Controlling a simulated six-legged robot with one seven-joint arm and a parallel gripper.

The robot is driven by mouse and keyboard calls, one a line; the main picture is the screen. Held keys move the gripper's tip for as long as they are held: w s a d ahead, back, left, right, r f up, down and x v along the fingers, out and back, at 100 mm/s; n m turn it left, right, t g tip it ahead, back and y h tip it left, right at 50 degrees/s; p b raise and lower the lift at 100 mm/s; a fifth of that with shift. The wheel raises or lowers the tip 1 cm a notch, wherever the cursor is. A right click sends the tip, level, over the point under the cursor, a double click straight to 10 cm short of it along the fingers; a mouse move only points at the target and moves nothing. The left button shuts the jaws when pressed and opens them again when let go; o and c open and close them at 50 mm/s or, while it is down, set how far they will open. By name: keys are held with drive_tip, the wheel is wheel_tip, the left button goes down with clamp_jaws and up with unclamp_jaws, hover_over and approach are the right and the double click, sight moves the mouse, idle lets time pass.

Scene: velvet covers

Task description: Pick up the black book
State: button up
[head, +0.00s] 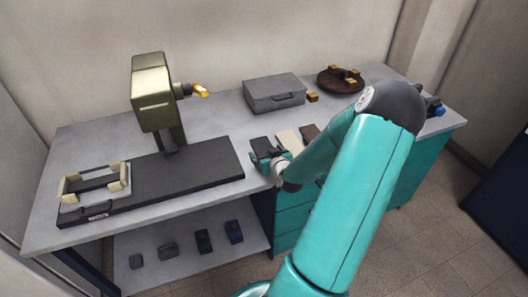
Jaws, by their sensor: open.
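A black book (262,144) lies on the grey counter (215,118) near the middle front, leftmost in a row of flat books. Part of the black book is hidden behind my gripper.
A cream book (288,140) and a brown book (309,132) lie close to the right. A grey case (274,94) and a round brown tray (331,85) stand behind. A tall olive machine (153,95) on a dark base (190,168) stands left.

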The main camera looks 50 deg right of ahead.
drive_tip(key=shift+s, duration=0.1)
drive_tip(key=c, duration=1.1)
drive_tip(key=shift+c, duration=0.2)
drive_tip(key=shift+r, duration=0.1)
